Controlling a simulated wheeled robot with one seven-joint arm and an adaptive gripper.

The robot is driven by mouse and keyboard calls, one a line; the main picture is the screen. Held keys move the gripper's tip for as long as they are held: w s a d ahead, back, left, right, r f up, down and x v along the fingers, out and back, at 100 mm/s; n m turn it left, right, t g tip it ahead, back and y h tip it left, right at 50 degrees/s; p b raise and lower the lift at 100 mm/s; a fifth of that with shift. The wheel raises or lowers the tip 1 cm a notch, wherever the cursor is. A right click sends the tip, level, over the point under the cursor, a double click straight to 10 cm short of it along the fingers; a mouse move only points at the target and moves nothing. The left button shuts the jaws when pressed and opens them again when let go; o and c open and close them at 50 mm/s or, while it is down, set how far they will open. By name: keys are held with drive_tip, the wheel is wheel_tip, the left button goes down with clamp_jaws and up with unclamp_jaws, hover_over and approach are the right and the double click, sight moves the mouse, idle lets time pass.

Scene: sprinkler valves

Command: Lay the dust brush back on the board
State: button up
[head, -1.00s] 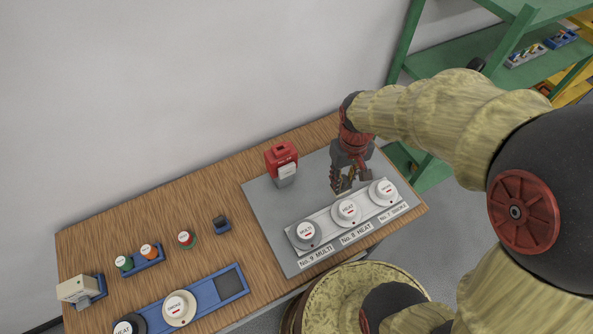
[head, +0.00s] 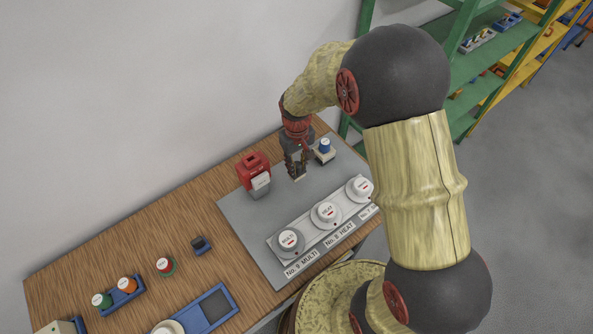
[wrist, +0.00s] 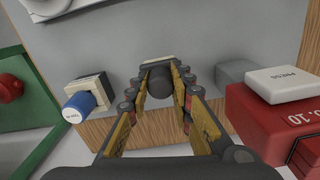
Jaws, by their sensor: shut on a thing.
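My gripper (head: 297,172) points down over the back part of the grey board (head: 243,220), between the red box and the blue-capped piece. In the wrist view, my gripper (wrist: 158,84) is shut on the dust brush, whose dark round handle (wrist: 158,80) sits between the fingers. A pale edge of the brush (wrist: 158,61) shows just past the handle; the rest is hidden. In the head view a small pale bit of the brush (head: 299,178) shows below the fingertips. I cannot tell whether the brush touches the board.
The red box (head: 252,167) with a white press plate stands left of my gripper. The blue-capped piece (head: 325,147) stands close on the right. A rail with three white detector heads (head: 327,213) lies along the board's front. Bare board lies between.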

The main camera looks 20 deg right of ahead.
drive_tip(key=shift+w+f, duration=0.15)
drive_tip(key=shift+f, duration=0.05)
wheel_tip(320, 180, down, 3)
drive_tip(key=shift+w+f+b, duration=0.15)
drive_tip(key=shift+f+b, duration=0.05)
drive_tip(key=shift+b, duration=0.1)
drive_tip(key=o, duration=1)
drive_tip(key=shift+f, duration=0.1)
wheel_tip(320, 180, up, 12)
drive_tip(key=shift+a+r+p, duration=0.1)
drive_tip(key=shift+r+p, duration=0.1)
drive_tip(key=shift+p, duration=0.65)
drive_tip(key=shift+o, duration=1)
